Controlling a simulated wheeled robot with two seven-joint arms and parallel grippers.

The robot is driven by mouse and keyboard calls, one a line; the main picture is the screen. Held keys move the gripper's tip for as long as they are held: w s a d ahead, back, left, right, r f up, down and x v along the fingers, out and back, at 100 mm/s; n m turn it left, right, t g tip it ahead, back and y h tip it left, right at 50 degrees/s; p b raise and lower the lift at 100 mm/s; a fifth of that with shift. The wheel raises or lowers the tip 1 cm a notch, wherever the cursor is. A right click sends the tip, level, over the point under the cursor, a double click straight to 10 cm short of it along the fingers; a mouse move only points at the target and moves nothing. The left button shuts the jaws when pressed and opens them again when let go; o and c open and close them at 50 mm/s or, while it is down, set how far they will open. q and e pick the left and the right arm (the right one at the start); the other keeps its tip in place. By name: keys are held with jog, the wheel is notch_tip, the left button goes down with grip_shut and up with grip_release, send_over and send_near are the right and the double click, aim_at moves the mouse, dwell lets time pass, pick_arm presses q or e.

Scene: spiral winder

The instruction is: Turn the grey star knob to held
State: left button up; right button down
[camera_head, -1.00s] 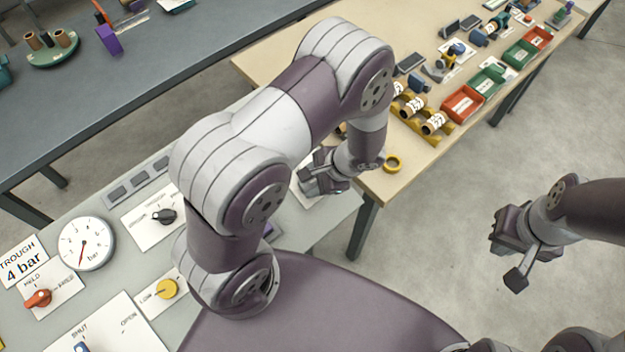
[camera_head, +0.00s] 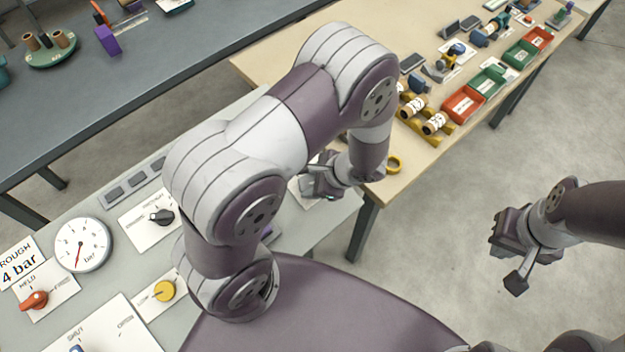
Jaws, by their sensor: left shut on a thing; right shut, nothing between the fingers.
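My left gripper (camera_head: 314,187) points down at the far right end of the grey panel, over a white label plate (camera_head: 301,198). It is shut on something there. The fingers and wrist cover most of what they hold, which fits the grey star knob; its shape, pointer and the plate's lettering cannot be made out. My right gripper (camera_head: 508,262) is shut and empty, hanging over the bare floor at the right, well away from the panel.
The panel also carries a black knob (camera_head: 161,217), a yellow knob (camera_head: 164,291), an orange knob (camera_head: 34,300) and a pressure gauge (camera_head: 82,245).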

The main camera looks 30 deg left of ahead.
pick_arm(q)
jog(key=shift+w+r, duration=0.1)
jog(key=o, duration=1.1)
jog(key=shift+c, duration=0.2)
jog(key=b+v, duration=0.1)
jog(key=v, duration=1.1)
jog(key=shift+d+r, duration=0.2)
jog(key=shift+r, duration=0.05)
jog(key=shift+f, duration=0.1)
